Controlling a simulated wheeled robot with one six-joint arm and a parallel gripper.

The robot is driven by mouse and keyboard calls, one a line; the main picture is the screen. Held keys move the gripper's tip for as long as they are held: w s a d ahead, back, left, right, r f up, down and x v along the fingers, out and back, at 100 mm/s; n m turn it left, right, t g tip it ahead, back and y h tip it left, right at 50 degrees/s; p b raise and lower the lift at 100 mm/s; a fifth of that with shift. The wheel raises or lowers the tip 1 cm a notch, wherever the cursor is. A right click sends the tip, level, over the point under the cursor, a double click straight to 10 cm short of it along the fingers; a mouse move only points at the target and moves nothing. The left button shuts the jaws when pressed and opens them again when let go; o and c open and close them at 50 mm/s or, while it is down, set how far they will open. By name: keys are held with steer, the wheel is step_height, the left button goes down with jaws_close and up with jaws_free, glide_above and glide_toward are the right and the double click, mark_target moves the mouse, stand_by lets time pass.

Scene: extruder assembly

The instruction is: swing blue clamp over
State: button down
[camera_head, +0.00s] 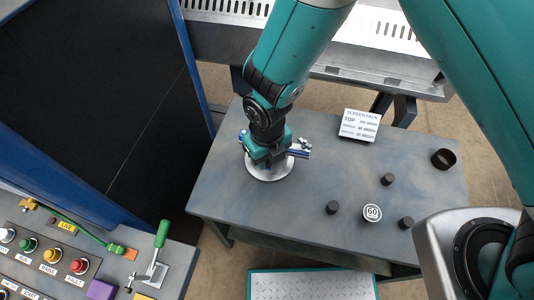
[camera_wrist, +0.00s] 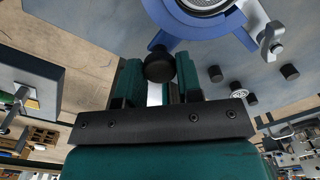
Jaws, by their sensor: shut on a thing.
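The blue clamp (camera_wrist: 185,44) curves around a round metal fixture with a mesh disc (camera_wrist: 205,4) at the top of the wrist view. A dark round knob (camera_wrist: 160,66) sits at the clamp's near edge. My gripper (camera_wrist: 160,80) is shut on this knob, with one teal finger on each side. In the head view my gripper (camera_head: 265,158) is low over the round metal base (camera_head: 268,174) on the grey table. A blue clamp end (camera_head: 299,153) shows to its right; much of the clamp is hidden by my gripper. A silver swing bolt (camera_wrist: 270,40) stands beside the clamp.
The grey table (camera_head: 230,205) also holds several dark cylinders (camera_head: 332,207), a white "60" disc (camera_head: 372,213), a dark ring (camera_head: 443,158) and a screen pack sign (camera_head: 360,125). A control panel (camera_head: 50,255) is at lower left. The table's front left is clear.

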steer(key=shift+w, duration=0.1)
steer(key=c, duration=0.8)
jaws_free()
step_height(320, 180, up, 18)
steer(key=shift+f, duration=0.25)
steer(key=shift+d, duration=0.1)
steer(key=s+d+r+m+y, duration=0.1)
steer(key=s+d+r+m, duration=0.2)
steer(key=m, duration=0.8)
steer(key=s+d+r+m+y, duration=0.1)
steer(key=s+d+r+m, duration=0.3)
steer(key=m, duration=0.8)
steer(key=s+d+r+m+y, duration=0.2)
steer(key=s+d+r+m, duration=0.2)
steer(key=m, duration=0.8)
steer(key=shift+d+r, duration=0.5)
steer(key=shift+d, duration=0.3)
steer(key=shift+d+r, duration=0.45)
steer(key=shift+d, duration=0.35)
